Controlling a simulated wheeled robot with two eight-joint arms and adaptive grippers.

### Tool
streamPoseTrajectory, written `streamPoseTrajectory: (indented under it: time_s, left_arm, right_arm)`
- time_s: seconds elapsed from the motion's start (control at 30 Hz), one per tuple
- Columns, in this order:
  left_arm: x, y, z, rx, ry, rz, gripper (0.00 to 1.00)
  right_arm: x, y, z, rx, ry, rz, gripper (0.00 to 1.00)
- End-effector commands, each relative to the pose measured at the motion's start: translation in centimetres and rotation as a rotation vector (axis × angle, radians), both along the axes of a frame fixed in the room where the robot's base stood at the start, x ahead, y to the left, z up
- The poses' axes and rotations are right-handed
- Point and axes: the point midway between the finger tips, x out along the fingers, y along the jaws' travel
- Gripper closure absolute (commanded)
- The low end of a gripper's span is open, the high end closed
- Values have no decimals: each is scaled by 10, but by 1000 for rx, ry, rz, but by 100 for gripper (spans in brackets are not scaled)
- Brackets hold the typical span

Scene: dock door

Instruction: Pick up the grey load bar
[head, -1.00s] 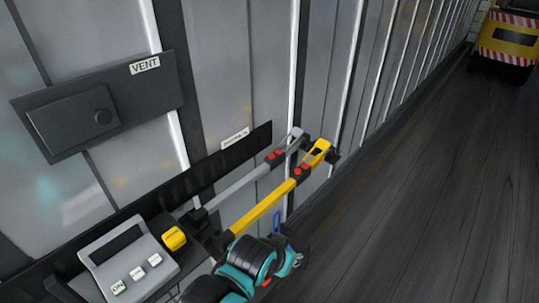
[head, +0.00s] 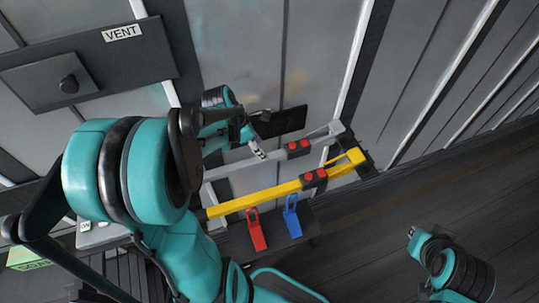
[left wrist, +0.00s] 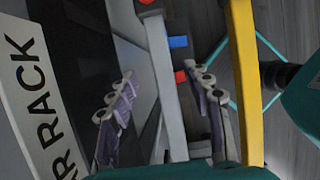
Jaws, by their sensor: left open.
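The grey load bar (head: 235,168) lies along the wall, behind and parallel to a yellow bar (head: 250,199). It has a black block with red buttons (head: 298,148) near its right end. My left gripper (head: 258,150) is at the grey bar, and my arm hides part of the bar's left end. In the left wrist view, the grey bar (left wrist: 163,75) runs between the two spread fingers of my left gripper (left wrist: 159,74); I see no clear contact. The yellow bar (left wrist: 244,80) passes outside the right finger. My right arm's end (head: 414,236) shows at lower right; its fingers are unclear.
A red tag (head: 257,232) and a blue tag (head: 291,217) are below the yellow bar. A vent panel (head: 85,62) is on the wall at upper left. A rack sign (left wrist: 30,100) stands left in the wrist view. The floor at right is clear.

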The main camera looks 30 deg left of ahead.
Motion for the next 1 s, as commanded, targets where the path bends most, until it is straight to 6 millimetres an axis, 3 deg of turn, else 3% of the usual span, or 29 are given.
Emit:
streamPoseTrajectory:
  time_s: [0.53,0.8,1.0]
  left_arm:
    - [20,-19,-65,-1,1,4,50]
    - [21,-20,-68,-1,1,4,50]
    - [21,-20,-68,-1,1,4,100]
  right_arm:
    - [0,0,-30,0,0,0,100]
    - [0,0,-29,0,0,0,100]
    - [0,0,-29,0,0,0,100]
